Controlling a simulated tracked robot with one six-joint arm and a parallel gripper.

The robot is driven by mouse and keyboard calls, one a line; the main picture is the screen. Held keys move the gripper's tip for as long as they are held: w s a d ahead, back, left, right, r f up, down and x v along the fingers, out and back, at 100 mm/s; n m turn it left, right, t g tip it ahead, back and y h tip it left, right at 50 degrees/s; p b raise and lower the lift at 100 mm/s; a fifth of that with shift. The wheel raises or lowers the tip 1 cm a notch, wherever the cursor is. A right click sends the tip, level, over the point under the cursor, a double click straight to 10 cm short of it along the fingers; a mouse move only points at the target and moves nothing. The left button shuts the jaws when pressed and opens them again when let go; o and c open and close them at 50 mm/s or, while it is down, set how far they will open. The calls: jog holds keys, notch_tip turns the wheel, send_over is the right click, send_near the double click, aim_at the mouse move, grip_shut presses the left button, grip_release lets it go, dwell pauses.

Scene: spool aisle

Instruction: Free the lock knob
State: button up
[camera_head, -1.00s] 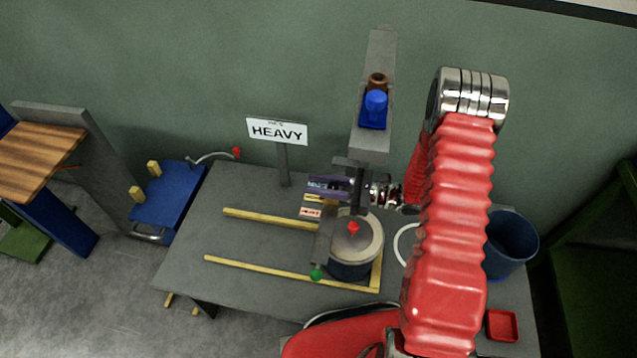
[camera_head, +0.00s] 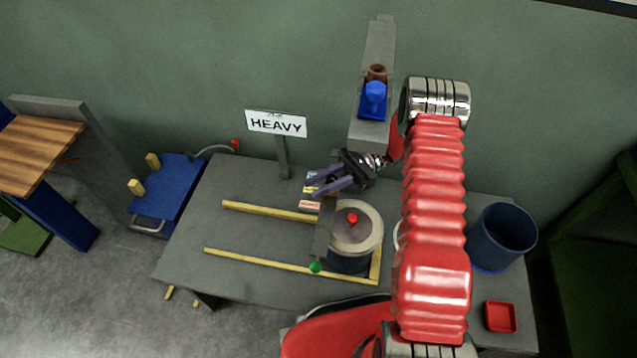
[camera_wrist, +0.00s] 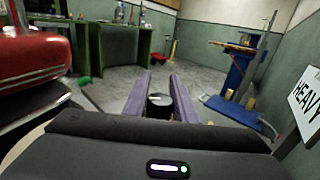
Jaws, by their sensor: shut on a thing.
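My gripper (camera_head: 316,187), with purple fingers, is above the table beside the wall post. Below is a round drum (camera_head: 367,232) with a pale rim and a red ball (camera_head: 352,218) on top. A grey bar (camera_head: 325,232) stands along its left side, with a green ball (camera_head: 316,267) at its foot.
Yellow rails (camera_head: 265,262) run along the grey table (camera_head: 190,240). A HEAVY sign (camera_head: 276,123) stands behind. Small labels (camera_head: 310,204) are close under my gripper. A blue bin (camera_head: 505,237) and red tray (camera_head: 500,317) are right. The left table half is clear.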

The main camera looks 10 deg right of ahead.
dwell(0.4)
jog(key=o, duration=1)
jog(key=shift+o, duration=0.2)
notch_tip(320, 180, up, 10)
